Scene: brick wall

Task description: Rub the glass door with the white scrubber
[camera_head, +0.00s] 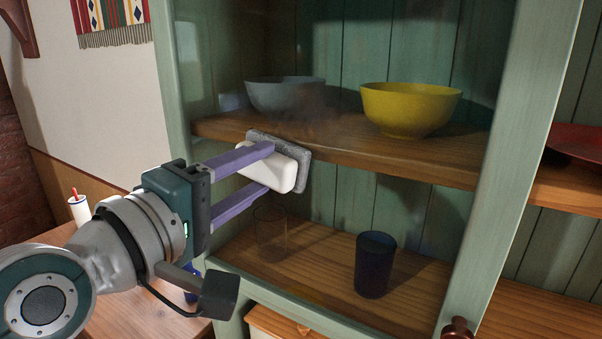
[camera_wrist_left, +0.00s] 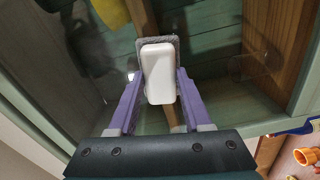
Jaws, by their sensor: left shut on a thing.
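The white scrubber (camera_head: 268,168) has a white block handle and a grey pad. My left gripper (camera_head: 267,172) is shut on its white handle, with a purple finger on each side. The grey pad faces the glass door (camera_head: 330,210) of the green cabinet and looks to be at or against the glass; exact contact is hard to tell. In the left wrist view the scrubber (camera_wrist_left: 158,75) sits between the fingers (camera_wrist_left: 158,92), pad away from me. A faint dark smudge (camera_head: 318,108) shows on the glass above and right of the pad. My right gripper is not in view.
Behind the glass, a grey bowl (camera_head: 285,97) and a yellow bowl (camera_head: 411,110) stand on the upper shelf. A dark cup (camera_head: 375,264) and a clear glass (camera_head: 270,232) stand on the lower shelf. The door's green frame (camera_head: 520,150) has a dark knob (camera_head: 457,328) low down.

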